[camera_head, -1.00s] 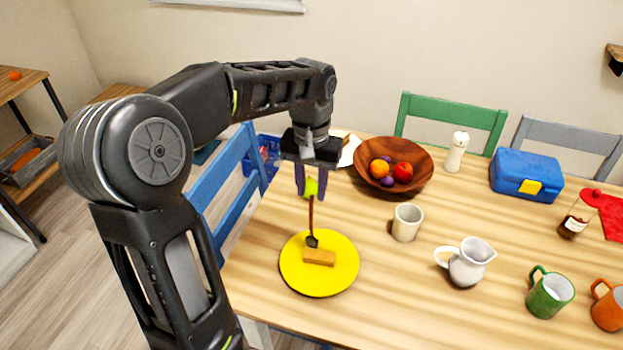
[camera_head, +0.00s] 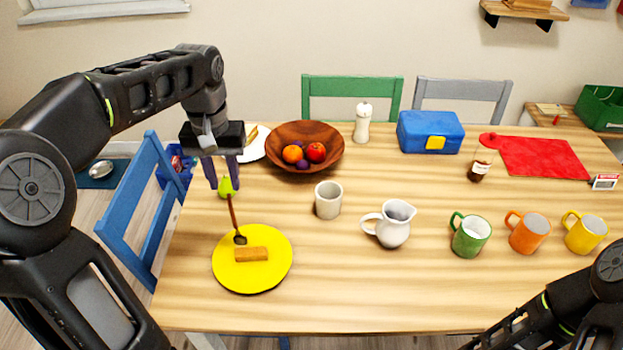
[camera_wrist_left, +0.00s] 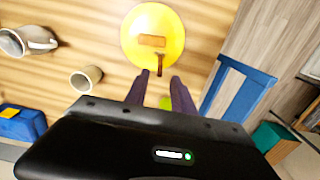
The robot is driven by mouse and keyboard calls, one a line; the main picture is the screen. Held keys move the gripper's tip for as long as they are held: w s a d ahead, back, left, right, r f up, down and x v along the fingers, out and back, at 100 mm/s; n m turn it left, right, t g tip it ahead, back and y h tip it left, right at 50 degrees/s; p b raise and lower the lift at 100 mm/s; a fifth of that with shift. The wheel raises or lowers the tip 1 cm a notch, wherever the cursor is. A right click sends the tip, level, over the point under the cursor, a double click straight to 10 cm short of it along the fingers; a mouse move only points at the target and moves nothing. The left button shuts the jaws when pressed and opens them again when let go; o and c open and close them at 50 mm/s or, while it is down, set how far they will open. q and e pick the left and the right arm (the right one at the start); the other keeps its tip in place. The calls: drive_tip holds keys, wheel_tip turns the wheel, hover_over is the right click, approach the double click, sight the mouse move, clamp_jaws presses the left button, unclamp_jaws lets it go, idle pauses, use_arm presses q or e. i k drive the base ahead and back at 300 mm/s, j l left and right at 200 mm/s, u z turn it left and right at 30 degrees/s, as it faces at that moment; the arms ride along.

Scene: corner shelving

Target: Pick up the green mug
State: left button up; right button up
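The green mug (camera_head: 470,236) stands upright on the table at the right, its handle toward the upper left. It is not in the left wrist view. My left gripper (camera_head: 222,184) is far to its left, above the table's left side, pointing down with its fingers apart. A yellow-green thing (camera_head: 227,187) shows between the fingertips; I cannot tell whether they touch it. My left fingers (camera_wrist_left: 160,80) also show apart in the wrist view. My right arm enters at the lower right, and its gripper is out of view.
An orange mug (camera_head: 528,234) and a yellow mug (camera_head: 584,234) stand right of the green one. A white jug (camera_head: 391,226) and grey cup (camera_head: 328,201) stand left. A brown-handled tool (camera_head: 234,213) reaches a yellow plate (camera_head: 228,278). A fruit bowl (camera_head: 284,137) is behind.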

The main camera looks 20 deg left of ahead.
sight(462, 243)
drive_tip(key=i+l, duration=0.1)
drive_tip(key=l, duration=0.45)
drive_tip(key=i+l, duration=0.1)
drive_tip(key=l, duration=0.45)
drive_tip(key=i+l, duration=0.1)
drive_tip(key=l, duration=0.45)
drive_tip(key=i+l, duration=0.1)
drive_tip(key=l, duration=0.45)
drive_tip(key=i+l, duration=0.1)
drive_tip(key=l, duration=0.45)
